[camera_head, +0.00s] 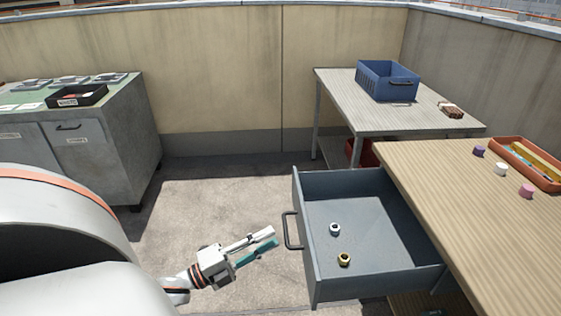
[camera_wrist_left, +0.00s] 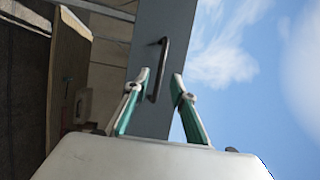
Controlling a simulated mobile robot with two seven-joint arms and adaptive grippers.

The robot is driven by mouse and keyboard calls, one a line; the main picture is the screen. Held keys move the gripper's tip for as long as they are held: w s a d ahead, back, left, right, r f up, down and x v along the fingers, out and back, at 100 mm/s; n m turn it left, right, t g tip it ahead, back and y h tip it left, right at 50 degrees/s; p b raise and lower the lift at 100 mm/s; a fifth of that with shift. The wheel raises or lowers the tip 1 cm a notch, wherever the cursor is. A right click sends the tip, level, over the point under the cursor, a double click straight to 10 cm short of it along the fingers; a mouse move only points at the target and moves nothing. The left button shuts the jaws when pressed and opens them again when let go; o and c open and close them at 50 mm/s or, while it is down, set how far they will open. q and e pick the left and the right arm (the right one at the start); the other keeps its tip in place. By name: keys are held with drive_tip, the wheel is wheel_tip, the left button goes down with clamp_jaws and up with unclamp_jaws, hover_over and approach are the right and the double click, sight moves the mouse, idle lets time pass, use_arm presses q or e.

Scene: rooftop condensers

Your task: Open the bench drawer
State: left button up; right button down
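The bench drawer (camera_head: 375,215) is pulled well out of the wooden-topped bench (camera_head: 490,215). Its grey inside shows, with a silver nut (camera_head: 334,229) and a brass nut (camera_head: 344,259) on the floor of it. The dark bar handle (camera_head: 288,230) is on the drawer front. My left gripper (camera_head: 272,238) is just left of the handle, apart from it, pointing toward it. In the left wrist view the fingers (camera_wrist_left: 161,76) are spread and empty, with the handle (camera_wrist_left: 157,70) beyond them. My right gripper is not in view.
A table with a blue crate (camera_head: 388,82) stands behind the bench. On the bench are an orange tray (camera_head: 528,165) and small purple, white and pink pieces. A grey cabinet (camera_head: 105,150) is at left. The floor between is clear.

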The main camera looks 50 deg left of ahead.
use_arm(q)
drive_tip(key=v, duration=0.6)
idle(0.4)
